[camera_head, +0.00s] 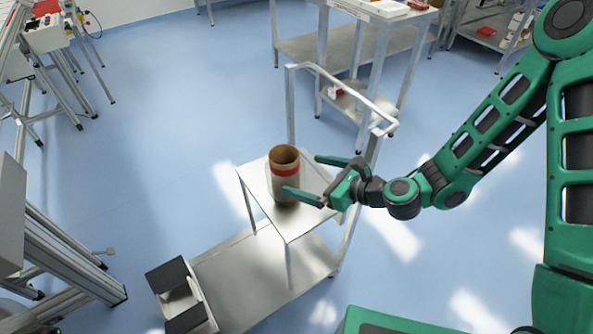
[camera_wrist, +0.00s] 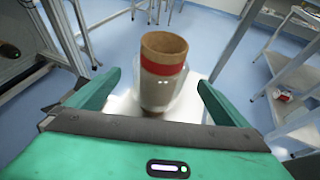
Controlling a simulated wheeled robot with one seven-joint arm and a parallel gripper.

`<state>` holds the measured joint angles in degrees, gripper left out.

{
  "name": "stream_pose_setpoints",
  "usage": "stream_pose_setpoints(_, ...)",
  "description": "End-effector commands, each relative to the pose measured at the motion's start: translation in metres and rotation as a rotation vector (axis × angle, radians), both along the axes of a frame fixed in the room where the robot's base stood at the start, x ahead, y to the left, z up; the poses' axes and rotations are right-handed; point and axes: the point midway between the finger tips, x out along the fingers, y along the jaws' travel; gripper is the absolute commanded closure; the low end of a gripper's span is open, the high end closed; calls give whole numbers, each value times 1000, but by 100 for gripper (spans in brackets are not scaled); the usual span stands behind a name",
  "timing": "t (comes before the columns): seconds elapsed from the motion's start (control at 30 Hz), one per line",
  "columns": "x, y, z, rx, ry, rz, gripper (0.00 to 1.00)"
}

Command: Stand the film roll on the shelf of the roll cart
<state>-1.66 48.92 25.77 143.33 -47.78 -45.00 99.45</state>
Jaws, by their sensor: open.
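The film roll (camera_head: 286,185) is a brown tube with a red band near its top and a pale wrap below. It stands upright on the small upper shelf (camera_head: 312,176) of the metal roll cart. My gripper (camera_head: 303,175) is open at the right of the roll, fingers pointing at it. In the wrist view the roll (camera_wrist: 160,88) is centred between the spread fingers (camera_wrist: 158,77), with gaps on both sides. Its base is partly hidden by my gripper body.
A handle rail (camera_head: 345,88) rises behind the shelf. A metal table (camera_head: 375,35) stands behind it. Blue floor (camera_head: 150,130) is clear at left.

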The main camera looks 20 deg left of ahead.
Motion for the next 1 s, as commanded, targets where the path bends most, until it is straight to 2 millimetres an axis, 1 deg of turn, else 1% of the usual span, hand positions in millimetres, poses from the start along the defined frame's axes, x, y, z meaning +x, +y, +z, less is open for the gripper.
stream_pose_setpoints(0.03,-3,-8,3,0,3,-2,0)
stream_pose_setpoints(0.1,-6,-15,6,0,3,-1,0)
stream_pose_setpoints(0.3,-11,-26,12,0,1,0,0)
stream_pose_setpoints(1.0,-11,-28,12,0,1,0,0)
